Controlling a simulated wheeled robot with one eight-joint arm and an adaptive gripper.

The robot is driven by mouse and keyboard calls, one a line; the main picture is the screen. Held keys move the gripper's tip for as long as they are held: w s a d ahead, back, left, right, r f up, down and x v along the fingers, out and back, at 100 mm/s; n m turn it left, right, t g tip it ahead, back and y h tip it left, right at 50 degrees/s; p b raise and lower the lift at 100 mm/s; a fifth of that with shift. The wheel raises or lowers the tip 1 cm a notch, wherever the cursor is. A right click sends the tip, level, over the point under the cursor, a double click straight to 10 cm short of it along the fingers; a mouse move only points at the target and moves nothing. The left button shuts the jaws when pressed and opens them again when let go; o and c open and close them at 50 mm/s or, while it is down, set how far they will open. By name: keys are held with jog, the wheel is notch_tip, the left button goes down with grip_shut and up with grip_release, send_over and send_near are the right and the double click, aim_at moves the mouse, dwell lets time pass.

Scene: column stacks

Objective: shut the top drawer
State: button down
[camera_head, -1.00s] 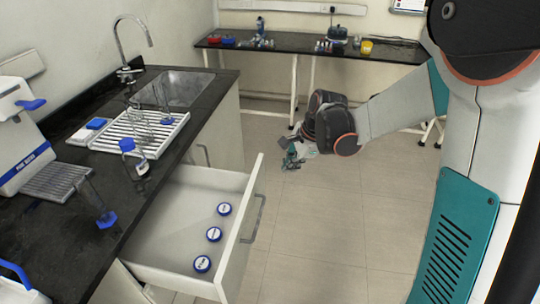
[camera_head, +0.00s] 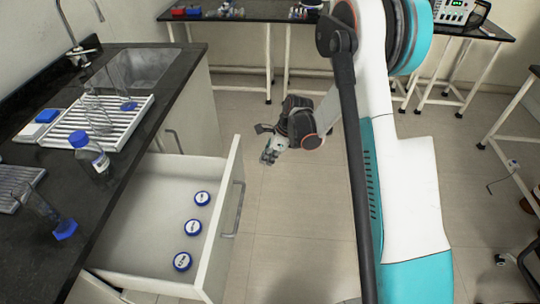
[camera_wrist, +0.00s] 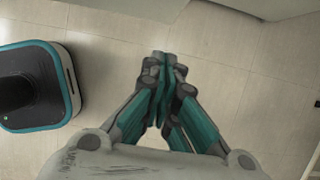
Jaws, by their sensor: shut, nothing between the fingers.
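The top drawer (camera_head: 150,240) is white and stands pulled far out from the counter, with several blue-lidded round items (camera_head: 192,227) lying inside it. Its front panel (camera_head: 222,222) faces right and has a bar handle (camera_head: 233,209). My gripper (camera_head: 267,158) is beyond the drawer front's far end, to the right of it and apart from it. In the wrist view my gripper (camera_wrist: 163,58) has its teal and grey fingers together, with nothing between them, above the floor. A pale edge, perhaps the drawer, runs along the top of the wrist view.
The dark counter (camera_head: 125,172) bears a drying rack (camera_head: 75,125), a blue-capped bottle (camera_head: 92,158) and glassware. A sink (camera_head: 140,70) is behind. Another dark bench (camera_head: 265,15) stands at the back. The tiled floor (camera_head: 290,215) right of the drawer is clear. My base shows left in the wrist view.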

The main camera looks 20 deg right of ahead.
jog(key=w+a+f+b, duration=0.1)
jog(key=a+f+b, duration=0.2)
jog(key=a+f, duration=0.1)
jog(key=shift+w+a, duration=0.4)
jog(key=shift+a, duration=0.3)
